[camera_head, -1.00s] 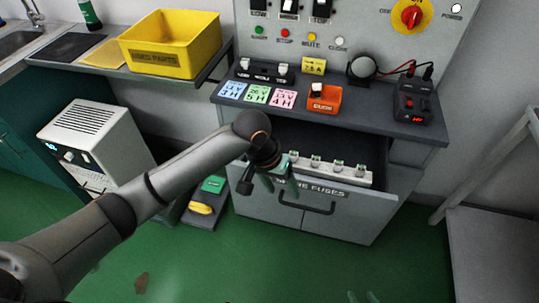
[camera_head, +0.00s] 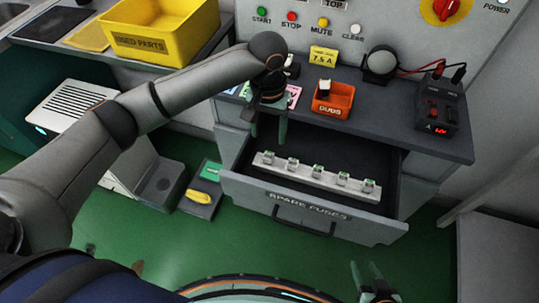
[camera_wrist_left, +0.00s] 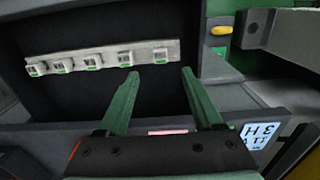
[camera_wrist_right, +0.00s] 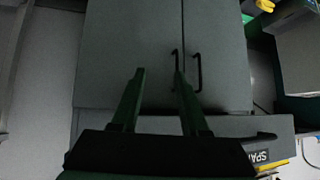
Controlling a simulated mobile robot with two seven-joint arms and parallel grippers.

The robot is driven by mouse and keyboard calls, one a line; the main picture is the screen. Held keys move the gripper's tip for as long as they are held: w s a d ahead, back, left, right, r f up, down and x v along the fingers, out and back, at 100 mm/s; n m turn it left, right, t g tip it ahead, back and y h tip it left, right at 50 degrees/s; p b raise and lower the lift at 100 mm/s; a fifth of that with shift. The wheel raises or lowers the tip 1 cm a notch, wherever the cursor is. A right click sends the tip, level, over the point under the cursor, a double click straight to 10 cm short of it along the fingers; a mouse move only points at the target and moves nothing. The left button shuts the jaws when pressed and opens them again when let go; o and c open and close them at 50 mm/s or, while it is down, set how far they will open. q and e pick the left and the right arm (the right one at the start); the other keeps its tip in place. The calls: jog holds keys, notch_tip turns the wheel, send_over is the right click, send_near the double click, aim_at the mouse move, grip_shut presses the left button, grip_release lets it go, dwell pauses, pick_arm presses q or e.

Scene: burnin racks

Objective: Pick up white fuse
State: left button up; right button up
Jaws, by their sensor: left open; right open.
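Several white fuses with green marks stand in a row on a pale strip (camera_head: 310,178) in the open drawer labelled SPARE FUSES (camera_head: 310,206). My left gripper (camera_head: 268,138) is open and empty, pointing down over the drawer's left back part. In the left wrist view its fingertips (camera_wrist_left: 170,70) are near the strip's end, apart from the fuses. My right gripper (camera_head: 372,270) is open and empty, low in front of the drawer; the right wrist view shows cabinet doors beyond its fingers (camera_wrist_right: 160,72).
The bench top (camera_head: 390,110) holds an orange DUDS bin (camera_head: 333,105) with a white fuse, a 7.5 A sign (camera_head: 323,57), a round black device (camera_head: 380,63) and a meter box (camera_head: 438,112). A yellow USED PARTS bin (camera_head: 160,40) stands left. The drawer's inside behind the strip is clear.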

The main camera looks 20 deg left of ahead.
aim_at(268, 155)
pick_arm(q)
notch_tip(268, 155, down, 9)
jog(key=shift+r+b, duration=0.15)
jog(key=shift+b, duration=0.25)
grip_shut()
dwell(0.5)
